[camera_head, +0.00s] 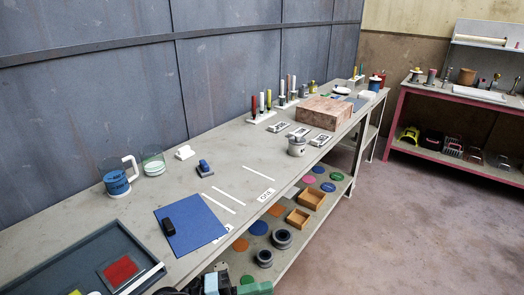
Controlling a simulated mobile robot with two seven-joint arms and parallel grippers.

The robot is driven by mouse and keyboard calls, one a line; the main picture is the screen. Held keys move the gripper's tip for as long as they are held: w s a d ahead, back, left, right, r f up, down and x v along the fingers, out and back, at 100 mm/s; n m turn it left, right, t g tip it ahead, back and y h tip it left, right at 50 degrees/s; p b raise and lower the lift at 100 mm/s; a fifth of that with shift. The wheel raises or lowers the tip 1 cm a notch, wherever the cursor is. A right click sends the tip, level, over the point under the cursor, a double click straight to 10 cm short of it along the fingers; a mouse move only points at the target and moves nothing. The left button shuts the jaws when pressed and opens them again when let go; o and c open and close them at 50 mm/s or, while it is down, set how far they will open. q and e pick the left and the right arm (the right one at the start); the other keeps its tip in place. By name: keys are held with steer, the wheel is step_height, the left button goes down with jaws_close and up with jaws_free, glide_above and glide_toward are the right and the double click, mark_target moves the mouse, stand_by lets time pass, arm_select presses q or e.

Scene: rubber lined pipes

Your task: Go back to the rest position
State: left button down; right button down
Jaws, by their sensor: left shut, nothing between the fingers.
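What looks like my left gripper (215,283) shows only in part at the bottom edge of the head view, in front of the long workbench (135,200). Its fingers are shut with nothing between them. It is apart from the things on the bench top. The rest of it is cut off by the frame. My right gripper is not in view.
A dark tray (55,262) is at the lower left. A blue mug (118,180) stands behind. A lower shelf holds rings and boxes. Open floor (400,225) lies right.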

arm_select(q)
steer(key=s+a+f+n+t+y+p, duration=0.1)
steer(key=s+a+f+n+t+y, duration=0.35)
steer(key=n, duration=0.65)
steer(key=s+a+f+n+t+y, duration=0.1)
steer(key=a+f+n+t+y, duration=0.55)
steer(key=n, duration=0.35)
steer(key=s+a+f+n+g+y, duration=0.3)
steer(key=s+a+f+n, duration=0.1)
steer(key=s, duration=0.5)
steer(key=s+a+f+n+g+y, duration=0.2)
steer(key=s+a+f+n, duration=0.2)
steer(key=s+f, duration=0.3)
steer(key=s, duration=0.3)
steer(key=shift+s+a+n+g+y+p, duration=0.15)
steer(key=shift+a+n+g+y+p, duration=0.15)
steer(key=shift+a+g+y, duration=0.1)
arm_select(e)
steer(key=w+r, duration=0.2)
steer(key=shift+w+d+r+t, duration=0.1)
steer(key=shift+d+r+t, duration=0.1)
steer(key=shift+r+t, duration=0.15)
